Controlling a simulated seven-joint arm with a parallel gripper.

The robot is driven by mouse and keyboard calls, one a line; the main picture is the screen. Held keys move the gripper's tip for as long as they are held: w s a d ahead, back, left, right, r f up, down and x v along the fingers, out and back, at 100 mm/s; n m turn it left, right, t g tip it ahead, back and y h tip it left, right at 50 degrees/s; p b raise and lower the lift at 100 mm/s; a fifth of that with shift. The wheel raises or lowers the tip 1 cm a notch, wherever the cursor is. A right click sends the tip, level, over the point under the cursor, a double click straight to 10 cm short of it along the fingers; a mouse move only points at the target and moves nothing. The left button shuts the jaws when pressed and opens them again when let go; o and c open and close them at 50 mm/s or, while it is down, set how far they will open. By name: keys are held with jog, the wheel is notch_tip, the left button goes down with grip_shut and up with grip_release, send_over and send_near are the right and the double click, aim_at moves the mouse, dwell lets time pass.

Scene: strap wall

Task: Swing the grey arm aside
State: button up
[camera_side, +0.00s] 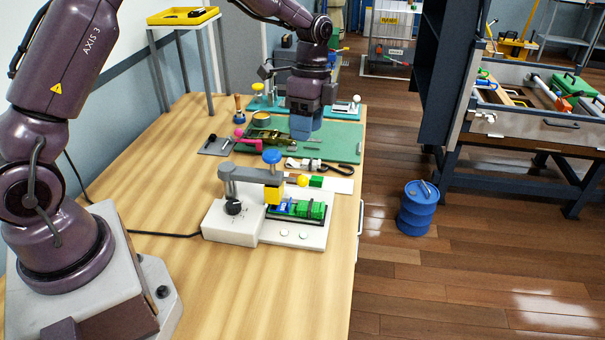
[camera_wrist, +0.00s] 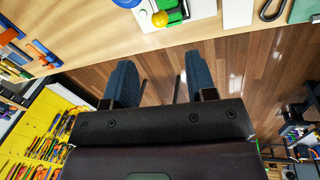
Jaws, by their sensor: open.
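The grey arm (camera_side: 250,174) is a level bar on a white fixture (camera_side: 230,225) on the wooden table in the side view. A blue knob (camera_side: 271,157) tops its free end, and a yellow block (camera_side: 273,195) hangs below that end. The arm reaches over the left part of a tray of green blocks (camera_side: 310,209). My gripper (camera_side: 303,128) points down over the green mat, behind the fixture and apart from the arm. In the wrist view its blue fingers (camera_wrist: 160,85) are spread, with nothing between them. The grey arm cannot be made out in that view.
Small tools and a black strap (camera_side: 335,167) lie near the green mat (camera_side: 343,140). The table front is clear.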

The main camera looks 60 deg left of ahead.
jog(key=f, duration=0.3)
jog(key=s+f, duration=0.1)
jog(key=f, duration=0.3)
jog(key=d+f, duration=0.1)
jog(key=f, duration=0.2)
jog(key=shift+s+d+f, duration=0.1)
jog(key=shift+s+f, duration=0.2)
jog(key=shift+s, duration=0.1)
grip_shut()
